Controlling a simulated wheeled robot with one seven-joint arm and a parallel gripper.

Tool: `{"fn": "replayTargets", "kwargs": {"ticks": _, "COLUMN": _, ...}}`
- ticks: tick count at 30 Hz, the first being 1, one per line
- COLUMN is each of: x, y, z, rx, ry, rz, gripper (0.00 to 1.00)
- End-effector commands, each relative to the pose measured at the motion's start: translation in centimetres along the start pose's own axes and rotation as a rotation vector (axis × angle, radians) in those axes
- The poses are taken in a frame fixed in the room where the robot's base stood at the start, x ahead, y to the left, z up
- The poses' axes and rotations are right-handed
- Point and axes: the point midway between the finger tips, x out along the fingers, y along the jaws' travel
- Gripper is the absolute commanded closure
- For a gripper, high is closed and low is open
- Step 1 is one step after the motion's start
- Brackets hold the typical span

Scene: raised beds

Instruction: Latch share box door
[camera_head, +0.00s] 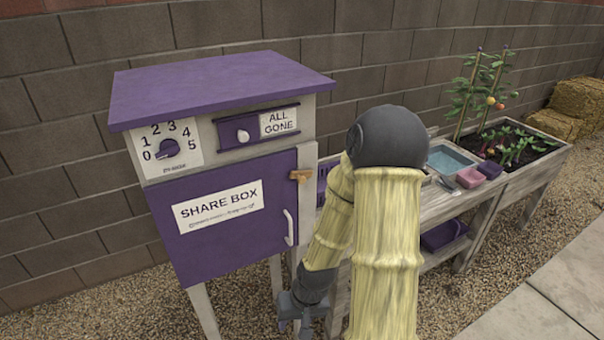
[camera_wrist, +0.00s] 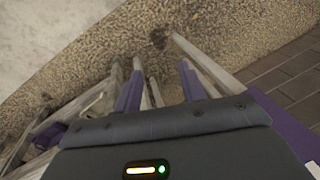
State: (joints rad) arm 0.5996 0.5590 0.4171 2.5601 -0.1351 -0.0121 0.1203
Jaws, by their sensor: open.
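The share box (camera_head: 222,80) stands at the left on legs, with a purple sloped roof. Its purple door (camera_head: 220,250) looks closed in its frame and carries a white "SHARE BOX" sign and a white handle (camera_head: 289,228). A small orange-brown latch (camera_head: 300,176) sits about level at the door's upper right edge; whether it laps over the door face is hard to tell. My gripper (camera_head: 298,318) hangs low, below and right of the handle, apart from the door. In the wrist view my gripper (camera_wrist: 161,86) is open and empty, pointing down past wooden legs.
A dial (camera_head: 168,148) and an "ALL GONE" slider (camera_head: 257,127) sit above the door. To the right, a wooden bench (camera_head: 400,225) holds a blue basin (camera_head: 450,158) and small tubs, partly behind my arm. A block wall stands behind; gravel lies below.

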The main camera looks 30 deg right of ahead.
Motion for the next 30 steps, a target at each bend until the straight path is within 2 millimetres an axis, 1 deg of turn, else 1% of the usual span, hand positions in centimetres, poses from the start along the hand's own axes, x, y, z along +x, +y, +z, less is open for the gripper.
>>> {"fn": "replayTargets", "kwargs": {"ticks": 4, "x": 1.0, "y": -0.3, "z": 0.1, "rx": 0.119, "ry": 0.005, "rz": -0.14, "gripper": 0.59}}
{"fn": "replayTargets", "kwargs": {"ticks": 8, "x": 1.2, "y": -1.1, "z": -0.6, "rx": 0.231, "ry": 0.044, "rz": -0.28, "gripper": 0.59}}
{"fn": "replayTargets", "kwargs": {"ticks": 11, "x": 0.7, "y": -1.8, "z": -1.6, "rx": 0.327, "ry": 0.092, "rz": -0.397, "gripper": 0.59}}
{"fn": "replayTargets", "kwargs": {"ticks": 14, "x": -0.5, "y": -2.4, "z": -3.1, "rx": 0.43, "ry": 0.158, "rz": -0.519, "gripper": 0.59}}
{"fn": "replayTargets", "kwargs": {"ticks": 17, "x": -2.4, "y": -2.6, "z": -5.1, "rx": 0.54, "ry": 0.242, "rz": -0.644, "gripper": 0.59}}
{"fn": "replayTargets", "kwargs": {"ticks": 20, "x": -5.1, "y": -2.1, "z": -7.4, "rx": 0.657, "ry": 0.345, "rz": -0.772, "gripper": 0.59}}
{"fn": "replayTargets", "kwargs": {"ticks": 22, "x": -7.4, "y": -1.2, "z": -9.1, "rx": 0.739, "ry": 0.428, "rz": -0.861, "gripper": 0.59}}
{"fn": "replayTargets", "kwargs": {"ticks": 23, "x": -8.4, "y": -0.7, "z": -9.8, "rx": 0.776, "ry": 0.466, "rz": -0.899, "gripper": 0.59}}
{"fn": "replayTargets", "kwargs": {"ticks": 25, "x": -11.2, "y": 0.8, "z": -11.3, "rx": 0.86, "ry": 0.562, "rz": -0.988, "gripper": 0.59}}
{"fn": "replayTargets", "kwargs": {"ticks": 27, "x": -14.1, "y": 2.7, "z": -12.6, "rx": 0.943, "ry": 0.662, "rz": -1.072, "gripper": 0.59}}
{"fn": "replayTargets", "kwargs": {"ticks": 30, "x": -17.6, "y": 5.6, "z": -13.7, "rx": 1.035, "ry": 0.79, "rz": -1.168, "gripper": 0.59}}
